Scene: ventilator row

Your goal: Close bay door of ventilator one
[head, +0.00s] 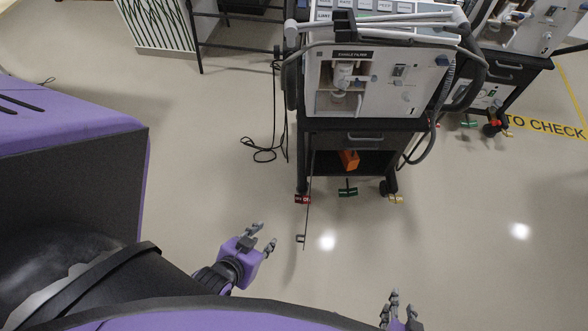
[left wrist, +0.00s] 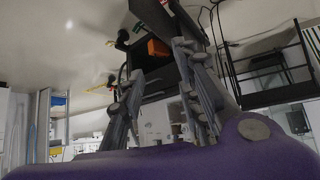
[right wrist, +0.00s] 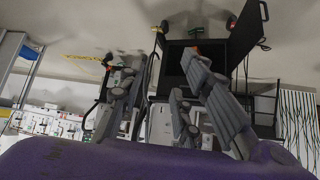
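Ventilator one's cart (head: 362,138) stands in the middle of the head view. Its lower bay is open, with an orange object (head: 349,160) inside, also visible in the left wrist view (left wrist: 157,48). The bay door (head: 307,200) shows edge-on as a thin dark strip, swung out toward me from the bay's left side. A small handle (head: 300,238) is near its free end. My left gripper (head: 265,238) is open and empty, left of that end and apart from it. My right gripper (head: 402,302) is open and empty, low and right of the door.
A drawer (head: 365,139) is above the bay. Red, green and yellow tags (head: 347,192) sit low by the wheels. A cable (head: 262,153) lies on the floor left of the cart. Another cart (head: 500,75) stands at right. Floor in front is clear.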

